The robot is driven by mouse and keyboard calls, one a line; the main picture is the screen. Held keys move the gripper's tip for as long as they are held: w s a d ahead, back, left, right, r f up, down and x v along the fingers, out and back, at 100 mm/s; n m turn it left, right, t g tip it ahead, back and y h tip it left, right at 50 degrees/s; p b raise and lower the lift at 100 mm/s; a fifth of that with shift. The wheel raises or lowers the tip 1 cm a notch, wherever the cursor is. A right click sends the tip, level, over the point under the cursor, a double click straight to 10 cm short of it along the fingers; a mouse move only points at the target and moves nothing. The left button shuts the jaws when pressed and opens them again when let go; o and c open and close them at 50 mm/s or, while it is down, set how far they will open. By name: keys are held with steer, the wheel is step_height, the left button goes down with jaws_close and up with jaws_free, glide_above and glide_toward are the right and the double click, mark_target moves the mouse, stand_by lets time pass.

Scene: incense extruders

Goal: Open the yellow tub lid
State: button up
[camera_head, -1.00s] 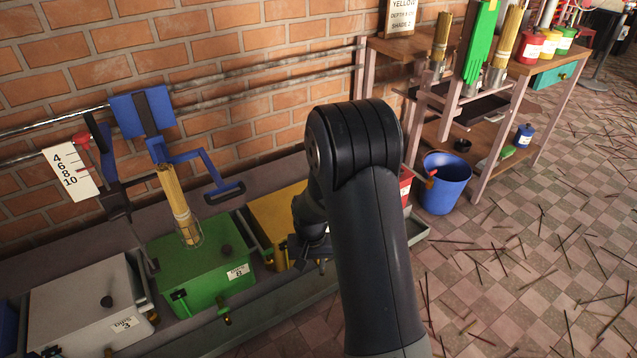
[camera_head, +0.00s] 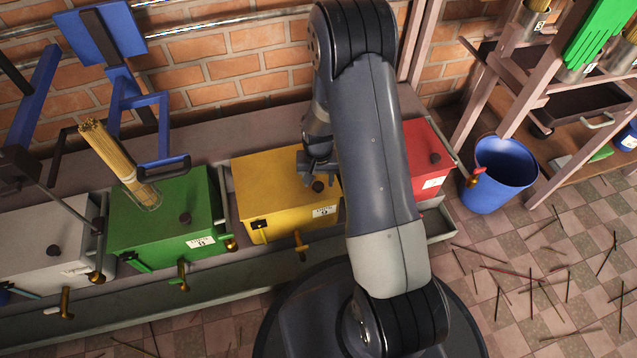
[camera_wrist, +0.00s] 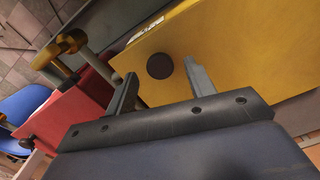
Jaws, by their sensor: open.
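The yellow tub (camera_head: 280,225) stands in the row between the green and red tubs. Its yellow lid (camera_head: 262,178) lies flat and shut, with a dark round knob (camera_head: 318,187) near the front right. My gripper (camera_head: 318,170) is over the lid, just behind the knob in the head view, partly hidden by my arm. Part of the lid (camera_wrist: 225,45) fills the upper right there.
The green tub (camera_head: 160,215) with a sheaf of incense sticks (camera_head: 118,160) stands left of the yellow one, and the red tub (camera_head: 425,160) right. Brass taps (camera_head: 300,246) stick out in front. A blue bucket (camera_head: 497,172) stands on the floor at right. Blue levers (camera_head: 160,130) rise behind.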

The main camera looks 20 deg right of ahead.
steer(key=shift+f, duration=0.55)
jaws_close()
